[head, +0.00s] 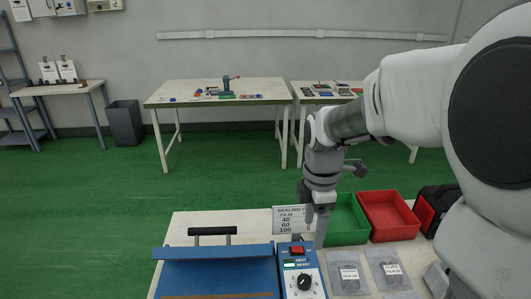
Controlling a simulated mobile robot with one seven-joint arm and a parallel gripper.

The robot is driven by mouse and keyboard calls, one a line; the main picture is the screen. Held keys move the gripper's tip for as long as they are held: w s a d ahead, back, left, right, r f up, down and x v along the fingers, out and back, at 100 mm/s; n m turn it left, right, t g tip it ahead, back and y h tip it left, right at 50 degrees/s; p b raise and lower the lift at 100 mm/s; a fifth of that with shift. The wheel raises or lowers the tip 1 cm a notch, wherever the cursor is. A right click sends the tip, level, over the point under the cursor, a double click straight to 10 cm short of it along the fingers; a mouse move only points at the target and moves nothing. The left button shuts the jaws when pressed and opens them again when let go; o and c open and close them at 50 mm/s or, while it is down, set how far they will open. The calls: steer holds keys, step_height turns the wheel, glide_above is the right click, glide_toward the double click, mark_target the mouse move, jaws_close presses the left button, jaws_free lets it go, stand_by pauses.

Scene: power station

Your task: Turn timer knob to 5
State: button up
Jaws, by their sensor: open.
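A blue heat sealer (214,254) with a black handle sits at the front of the near table. Its control panel (290,262) has a red switch on top. A round black timer knob (304,281) is low on the panel; its dial marks are too small to read. My gripper (313,232) points down just above and behind the panel, in front of a sign headed "SEALING" with the numbers 40, 60 and 100. It is open and apart from the knob, with nothing seen between its fingers.
A green bin (346,222) and a red bin (390,216) stand right of my gripper. Labelled clear bags (347,274) lie right of the panel. A black and red bag (436,206) is at the far right. The table's left back corner is clear.

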mark_target(305, 279)
steer(key=shift+n, duration=0.8)
steer(key=f+b, duration=0.1)
steer(key=f, duration=1.1)
steer(key=w+f+b, duration=0.1)
steer(key=f, duration=0.6)
steer(key=shift+f+b, duration=0.1)
steer(key=shift+b, duration=0.25)
steer(key=shift+c, duration=0.2)
jaws_close()
